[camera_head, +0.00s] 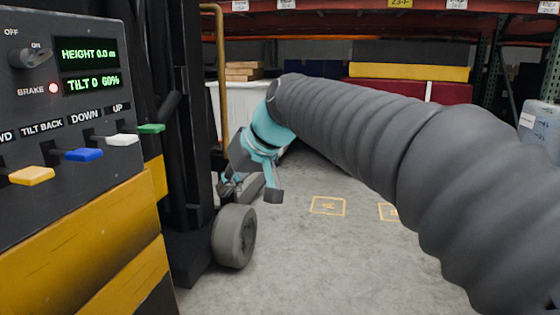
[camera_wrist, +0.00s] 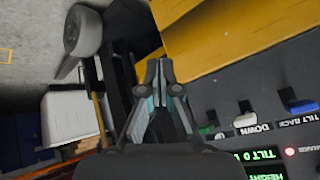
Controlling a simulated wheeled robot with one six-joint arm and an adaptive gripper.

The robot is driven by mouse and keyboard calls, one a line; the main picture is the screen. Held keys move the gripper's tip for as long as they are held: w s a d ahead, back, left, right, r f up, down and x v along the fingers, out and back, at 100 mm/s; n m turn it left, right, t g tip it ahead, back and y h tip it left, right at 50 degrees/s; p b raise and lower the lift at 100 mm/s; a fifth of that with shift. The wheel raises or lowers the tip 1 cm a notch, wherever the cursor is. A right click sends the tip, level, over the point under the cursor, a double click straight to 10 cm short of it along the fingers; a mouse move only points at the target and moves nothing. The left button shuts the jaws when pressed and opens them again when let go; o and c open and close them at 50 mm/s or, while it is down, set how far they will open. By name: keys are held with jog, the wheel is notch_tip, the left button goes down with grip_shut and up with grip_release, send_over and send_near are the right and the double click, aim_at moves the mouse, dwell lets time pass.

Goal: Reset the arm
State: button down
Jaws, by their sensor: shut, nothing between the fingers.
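My arm, in a ribbed dark grey sleeve, reaches from the right edge across the head view to the teal and dark gripper (camera_head: 272,195). The gripper hangs in the air beside the forklift mast (camera_head: 181,110), pointing down toward the floor. In the wrist view the fingertips (camera_wrist: 160,74) are together with nothing held between them. The fingers appear in front of the forklift's yellow body and dark control panel (camera_wrist: 250,100). No contact with the forklift can be made out.
The control panel (camera_head: 60,115) at left has yellow, blue, white and green levers, a red brake light and a display reading height 0.0 m. A grey wheel (camera_head: 234,236) stands below the mast. Floor with yellow markings (camera_head: 328,206) is open. Racks with boxes (camera_head: 409,72) stand behind.

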jog(key=s+d+f+m+h+p, duration=0.1)
jog(key=s+d+f+m+h, duration=0.1)
jog(key=s+d+f, duration=0.2)
jog(key=s+d+f+m+t+h+p, duration=0.1)
jog(key=s+d+f, duration=0.4)
jog(key=s+d, duration=0.5)
jog(key=s+d+f+m+h+p, duration=0.3)
jog(key=s+d, duration=0.4)
jog(key=d, duration=0.5)
jog(key=shift+s+f+m+t+h, duration=0.3)
jog(key=shift+s+f+m+h, duration=0.15)
jog(key=shift+f, duration=0.25)
jog(key=shift+w, duration=0.1)
